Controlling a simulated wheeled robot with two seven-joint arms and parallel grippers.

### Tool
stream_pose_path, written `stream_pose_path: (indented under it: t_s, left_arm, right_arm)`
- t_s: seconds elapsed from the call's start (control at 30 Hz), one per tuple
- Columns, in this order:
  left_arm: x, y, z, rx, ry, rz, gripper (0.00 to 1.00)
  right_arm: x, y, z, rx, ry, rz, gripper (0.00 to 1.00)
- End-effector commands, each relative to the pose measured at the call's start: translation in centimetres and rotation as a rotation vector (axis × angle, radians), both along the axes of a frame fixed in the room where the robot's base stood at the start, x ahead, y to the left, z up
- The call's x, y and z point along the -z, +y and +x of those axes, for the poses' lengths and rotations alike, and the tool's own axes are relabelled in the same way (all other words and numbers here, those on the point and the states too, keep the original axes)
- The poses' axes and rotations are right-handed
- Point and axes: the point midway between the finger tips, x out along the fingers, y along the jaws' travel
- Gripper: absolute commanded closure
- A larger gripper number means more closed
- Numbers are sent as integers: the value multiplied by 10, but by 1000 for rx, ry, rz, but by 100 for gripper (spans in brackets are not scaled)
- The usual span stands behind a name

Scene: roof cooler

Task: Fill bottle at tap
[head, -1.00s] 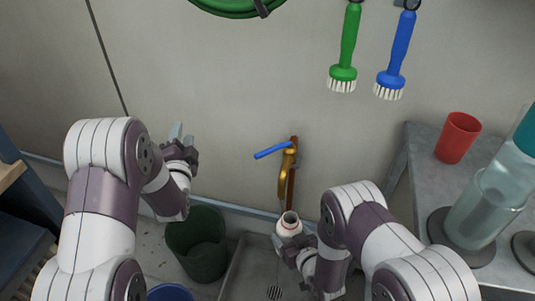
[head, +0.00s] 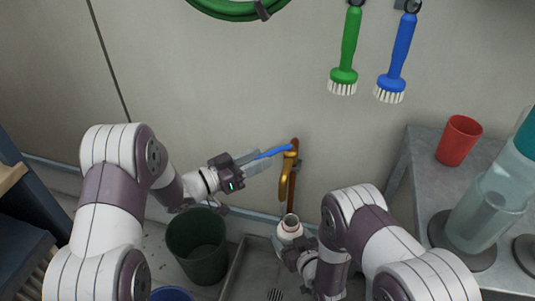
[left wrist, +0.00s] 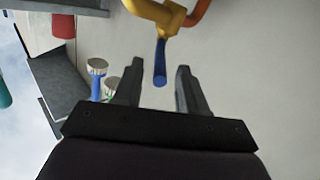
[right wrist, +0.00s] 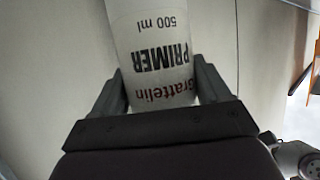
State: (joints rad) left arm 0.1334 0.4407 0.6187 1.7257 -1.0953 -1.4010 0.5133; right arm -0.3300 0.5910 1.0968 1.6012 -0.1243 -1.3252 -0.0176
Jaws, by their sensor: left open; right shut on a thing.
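The tap (head: 289,165) is brass, on a copper pipe on the wall, with a blue lever handle (head: 273,152) pointing left. My left gripper (head: 256,160) is open at the handle. In the left wrist view the handle (left wrist: 160,65) lies between the two open fingers (left wrist: 157,88), apart from both. My right gripper (head: 302,247) is shut on a white bottle (head: 288,232). The bottle is upright with its open mouth below the tap spout. In the right wrist view the bottle (right wrist: 158,50) shows the words PRIMER and 500 ml; its fill level cannot be seen.
A dark green bucket (head: 197,250) stands left of a grey sink basin (head: 232,270). A blue container (head: 170,294) is in front. A grey side table (head: 420,165) at right holds a red cup (head: 459,140) and a water cooler bottle (head: 490,205). Two brushes (head: 343,75) hang above.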

Motion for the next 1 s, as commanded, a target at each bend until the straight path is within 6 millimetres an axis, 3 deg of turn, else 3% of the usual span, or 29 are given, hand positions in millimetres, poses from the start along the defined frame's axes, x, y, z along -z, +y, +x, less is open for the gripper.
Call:
stream_pose_path:
  t_s: [0.2, 0.5, 0.57, 0.63, 1.0]
  left_arm:
    - [0, -26, 19, 1, -2, 1, 59]
    - [0, -29, 22, -2, -1, 1, 59]
    - [0, -29, 22, -1, -1, 1, 75]
    - [0, -29, 22, -1, -1, 1, 98]
    - [0, -28, 24, 25, -3, -1, 100]
  right_arm:
    - [0, 0, 0, 0, -1, 0, 54]
    - [0, 0, 0, 0, -1, 0, 54]
    - [0, 0, 0, 0, -1, 0, 54]
    - [0, 0, 0, 0, -1, 0, 54]
    - [0, 0, 0, 0, -1, 0, 54]
